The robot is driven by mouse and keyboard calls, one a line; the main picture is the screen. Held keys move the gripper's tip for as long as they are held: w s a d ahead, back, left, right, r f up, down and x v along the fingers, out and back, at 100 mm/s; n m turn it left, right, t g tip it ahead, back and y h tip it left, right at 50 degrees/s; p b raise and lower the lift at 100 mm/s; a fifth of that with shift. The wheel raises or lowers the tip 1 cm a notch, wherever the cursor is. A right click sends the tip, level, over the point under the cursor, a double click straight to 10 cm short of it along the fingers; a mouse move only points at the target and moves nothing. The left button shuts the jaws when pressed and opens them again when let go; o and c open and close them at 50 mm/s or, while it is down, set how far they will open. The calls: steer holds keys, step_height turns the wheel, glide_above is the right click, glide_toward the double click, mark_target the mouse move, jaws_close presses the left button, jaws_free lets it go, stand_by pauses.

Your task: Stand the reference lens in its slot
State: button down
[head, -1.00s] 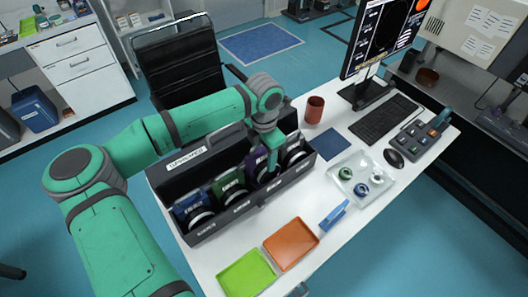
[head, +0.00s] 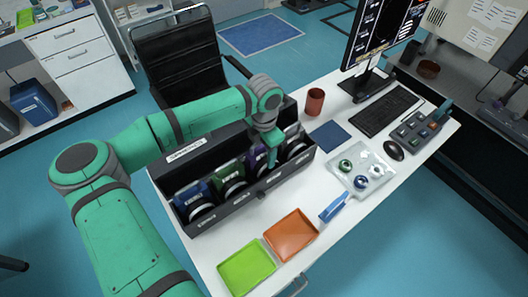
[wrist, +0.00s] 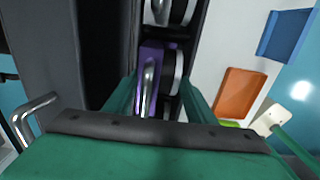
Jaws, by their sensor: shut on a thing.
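A long black slotted box (head: 248,198) stands on the white table, with a row of labelled lens holders in it. From left to right I see a blue holder (head: 190,192), a green holder (head: 231,175), a purple holder (head: 255,163) and a grey one (head: 294,143). My gripper (head: 271,158) is down at the box beside the purple holder. In the wrist view my gripper (wrist: 155,95) is shut on the metal handle of the purple holder (wrist: 152,58). I cannot tell whether this holder is fully seated.
A green tray (head: 246,269), an orange tray (head: 291,235) and a blue stand (head: 334,208) are in front of the box. A clear tray with rings (head: 374,182), a brown cup (head: 315,101), a keyboard (head: 386,111) and a monitor are to the right.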

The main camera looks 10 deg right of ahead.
mark_target(264, 158)
steer(key=shift+f, duration=0.45)
stand_by(0.5)
steer(key=c, duration=0.7)
jaws_free()
steer(key=shift+o, duration=0.7)
steer(key=shift+a, duration=0.15)
steer(key=shift+o, duration=0.2)
steer(key=shift+w+r, duration=0.1)
steer(key=shift+r, duration=0.2)
steer(key=o, duration=0.5)
steer(key=shift+r, duration=0.3)
step_height(264, 158, up, 8)
steer(key=shift+f, duration=0.15)
